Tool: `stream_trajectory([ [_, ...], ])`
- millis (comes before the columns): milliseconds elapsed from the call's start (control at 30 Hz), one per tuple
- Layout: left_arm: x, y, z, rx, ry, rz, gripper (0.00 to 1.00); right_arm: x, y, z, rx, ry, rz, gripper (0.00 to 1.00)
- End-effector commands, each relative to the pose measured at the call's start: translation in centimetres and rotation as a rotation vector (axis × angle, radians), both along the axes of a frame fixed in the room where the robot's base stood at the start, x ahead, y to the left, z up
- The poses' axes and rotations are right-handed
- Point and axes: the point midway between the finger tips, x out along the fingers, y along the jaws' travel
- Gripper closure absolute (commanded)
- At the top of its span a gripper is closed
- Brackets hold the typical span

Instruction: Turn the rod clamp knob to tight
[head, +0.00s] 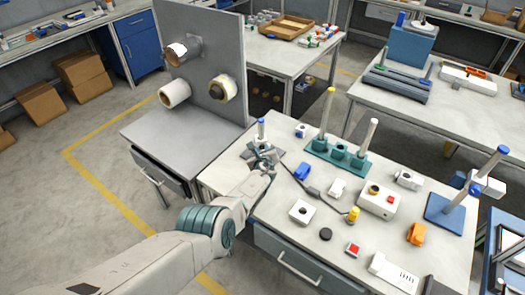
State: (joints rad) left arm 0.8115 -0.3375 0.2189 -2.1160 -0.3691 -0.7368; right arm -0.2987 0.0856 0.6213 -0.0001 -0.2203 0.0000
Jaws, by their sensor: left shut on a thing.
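My left arm reaches in from the bottom left, and its left gripper (262,157) is at the back left part of the near worktable (290,238). My right gripper is not in view.
A teal base with upright posts (336,153) stands right of the gripper. Nearby are a small blue part (302,172), a cable and a white box (378,201). A grey upright panel with rolls (204,62) stands at left. The worktable's front has small loose parts.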

Motion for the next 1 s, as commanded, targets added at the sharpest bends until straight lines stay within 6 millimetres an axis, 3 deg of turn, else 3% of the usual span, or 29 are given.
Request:
stream_trajectory([
  [500, 0.0, -0.3, -0.2, 0.331, 0.052, 0.001, 1.0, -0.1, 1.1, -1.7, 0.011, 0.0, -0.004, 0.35],
  [900, -0.1, -0.3, -0.2, 0.357, 0.058, 0.001, 1.0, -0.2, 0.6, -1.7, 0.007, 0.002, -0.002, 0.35],
  [933, -0.1, -0.3, -0.2, 0.357, 0.058, 0.001, 0.72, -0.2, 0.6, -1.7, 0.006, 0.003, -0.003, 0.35],
  [1000, -0.1, -0.3, -0.2, 0.357, 0.058, 0.001, 0.58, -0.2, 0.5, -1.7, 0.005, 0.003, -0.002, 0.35],
])
